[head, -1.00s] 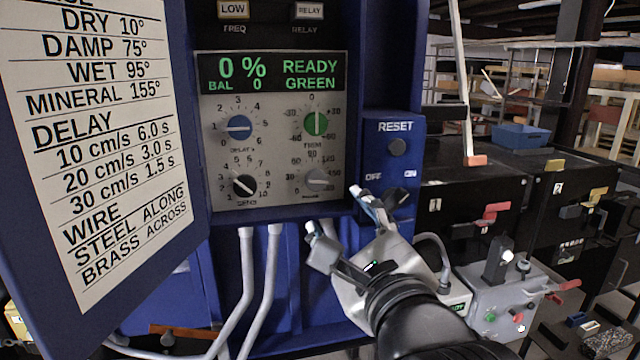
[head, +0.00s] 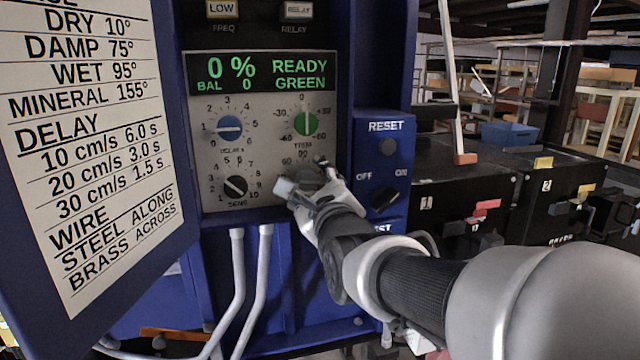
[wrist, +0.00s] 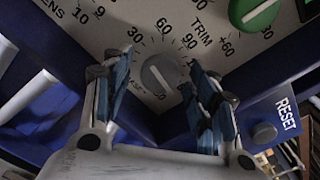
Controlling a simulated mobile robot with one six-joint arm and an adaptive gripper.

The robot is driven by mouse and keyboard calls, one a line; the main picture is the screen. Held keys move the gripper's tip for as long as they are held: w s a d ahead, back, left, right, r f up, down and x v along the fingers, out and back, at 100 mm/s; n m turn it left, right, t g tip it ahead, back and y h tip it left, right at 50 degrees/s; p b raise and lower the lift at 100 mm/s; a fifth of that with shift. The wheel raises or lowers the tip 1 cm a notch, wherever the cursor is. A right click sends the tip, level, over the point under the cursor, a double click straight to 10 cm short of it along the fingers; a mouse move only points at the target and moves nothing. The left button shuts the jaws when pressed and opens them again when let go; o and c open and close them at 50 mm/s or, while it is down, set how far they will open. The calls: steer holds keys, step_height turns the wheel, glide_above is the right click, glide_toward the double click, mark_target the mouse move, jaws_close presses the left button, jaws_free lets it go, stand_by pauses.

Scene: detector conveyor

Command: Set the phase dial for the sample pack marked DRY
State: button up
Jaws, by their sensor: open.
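The phase dial (wrist: 160,73) is a round grey knob with a pale line, on a scale with 30, 60 and 90 in the wrist view. In the head view the dial (head: 304,179) is at the panel's lower right, partly hidden by my gripper. My gripper (head: 306,177) is open, its fingers on either side of the dial; the wrist view shows gaps between fingers (wrist: 162,78) and knob. The chart (head: 90,130) on the left reads DRY 10°, DAMP 75°, WET 95°, MINERAL 155°. No sample pack is clearly seen.
The green trim dial (head: 306,124) is just above, the blue delay dial (head: 229,127) upper left, and the black sens dial (head: 236,187) left. The display (head: 265,73) reads 0 %, READY, GREEN. The RESET button (head: 388,147) and off/on switch (head: 385,198) are right of my gripper.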

steer(key=shift+c, duration=0.5)
steer(key=c, duration=1)
steer(key=shift+o, duration=0.2)
steer(key=shift+n+b, duration=0.3)
